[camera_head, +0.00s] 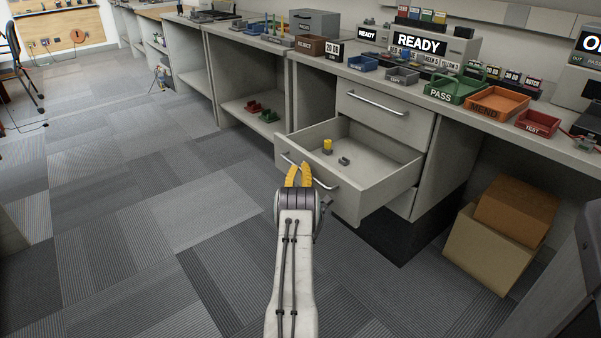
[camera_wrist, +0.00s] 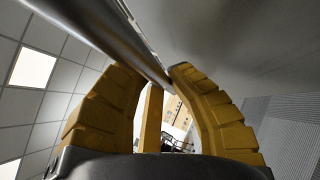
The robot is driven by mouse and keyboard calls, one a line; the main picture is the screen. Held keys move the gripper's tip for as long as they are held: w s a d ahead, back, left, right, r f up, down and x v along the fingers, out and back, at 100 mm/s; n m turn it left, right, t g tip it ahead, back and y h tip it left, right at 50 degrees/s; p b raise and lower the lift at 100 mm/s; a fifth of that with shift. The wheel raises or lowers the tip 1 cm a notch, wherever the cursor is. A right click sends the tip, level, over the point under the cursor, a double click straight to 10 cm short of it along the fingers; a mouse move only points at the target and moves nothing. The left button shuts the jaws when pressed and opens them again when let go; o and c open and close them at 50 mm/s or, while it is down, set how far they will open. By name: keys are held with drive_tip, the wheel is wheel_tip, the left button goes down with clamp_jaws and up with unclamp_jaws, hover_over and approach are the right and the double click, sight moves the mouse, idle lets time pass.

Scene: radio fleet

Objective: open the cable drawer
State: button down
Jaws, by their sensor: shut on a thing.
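A pale grey drawer (camera_head: 376,178) stands pulled out from the bench in the head view, below a second, closed drawer (camera_head: 372,113). A yellow cylinder and a small dark grey piece lie inside the open drawer. The drawer's bar handle (camera_head: 322,183) runs across its front. My gripper (camera_head: 298,168) is at this handle, its yellow fingers shut on the bar. In the wrist view the metal handle (camera_wrist: 110,38) passes between the two yellow fingers (camera_wrist: 157,75). The part of the bar between the fingertips is partly hidden.
A green PASS tray (camera_head: 452,92), an orange MEND tray (camera_head: 497,101) and a red TEST tray (camera_head: 538,124) stand on the bench top. Cardboard boxes (camera_head: 490,251) sit under the bench at right. The carpeted floor (camera_head: 140,215) on the left is clear.

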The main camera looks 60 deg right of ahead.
drive_tip(key=shift+a+r, duration=0.1)
drive_tip(key=shift+r, duration=0.1)
drive_tip(key=c, duration=1.4)
unclamp_jaws()
drive_tip(key=shift+f, duration=0.1)
drive_tip(key=shift+s+a+f, duration=0.15)
drive_tip(key=shift+a+f, duration=0.1)
drive_tip(key=shift+a, duration=0.1)
drive_tip(key=v, duration=0.6)
drive_tip(key=shift+s+a, duration=0.15)
drive_tip(key=shift+a, duration=0.15)
